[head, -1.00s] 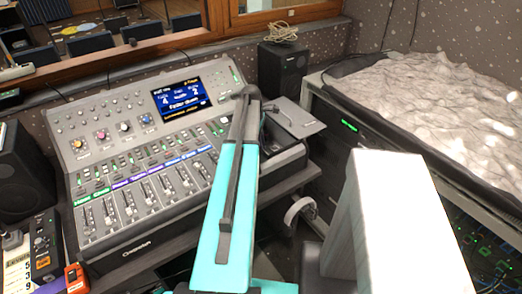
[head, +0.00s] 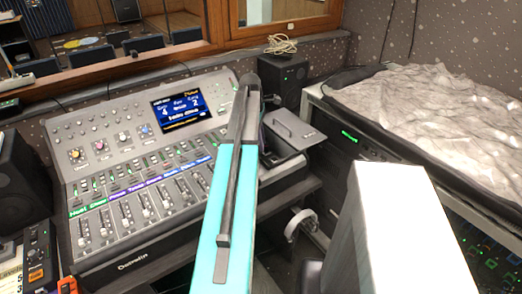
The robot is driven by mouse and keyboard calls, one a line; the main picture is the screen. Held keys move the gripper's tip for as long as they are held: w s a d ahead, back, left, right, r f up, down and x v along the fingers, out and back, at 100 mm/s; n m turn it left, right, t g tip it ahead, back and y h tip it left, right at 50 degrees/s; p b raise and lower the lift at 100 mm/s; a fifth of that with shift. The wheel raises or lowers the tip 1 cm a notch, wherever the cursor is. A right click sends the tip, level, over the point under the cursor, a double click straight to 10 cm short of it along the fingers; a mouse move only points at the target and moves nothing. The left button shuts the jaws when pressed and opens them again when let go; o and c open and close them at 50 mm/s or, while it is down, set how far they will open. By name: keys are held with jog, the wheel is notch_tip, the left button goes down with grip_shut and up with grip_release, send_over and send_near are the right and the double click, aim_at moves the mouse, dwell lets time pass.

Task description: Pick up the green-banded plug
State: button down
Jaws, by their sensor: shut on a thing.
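My teal and dark grey arm rises from the bottom middle of the head view, across the right side of the mixing console (head: 130,225). Its dark upper end stands in front of an open compartment at the console's right end. My gripper is hidden behind the arm, so its fingers and anything between them do not show. I cannot make out a green-banded plug anywhere. A grey lid or plate (head: 294,127) with a dark handle lies at the compartment, just right of my arm.
A black speaker (head: 284,80) with a coiled cable (head: 281,45) on top stands behind. Another speaker (head: 22,185) is at the left. A rack (head: 335,165) topped by a crumpled pale sheet (head: 430,110) fills the right. A white block (head: 390,210) stands in the right foreground.

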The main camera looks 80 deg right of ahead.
jog(key=shift+r, duration=0.75)
jog(key=shift+r, duration=0.15)
jog(key=shift+r+p, duration=1.3)
jog(key=shift+r, duration=0.05)
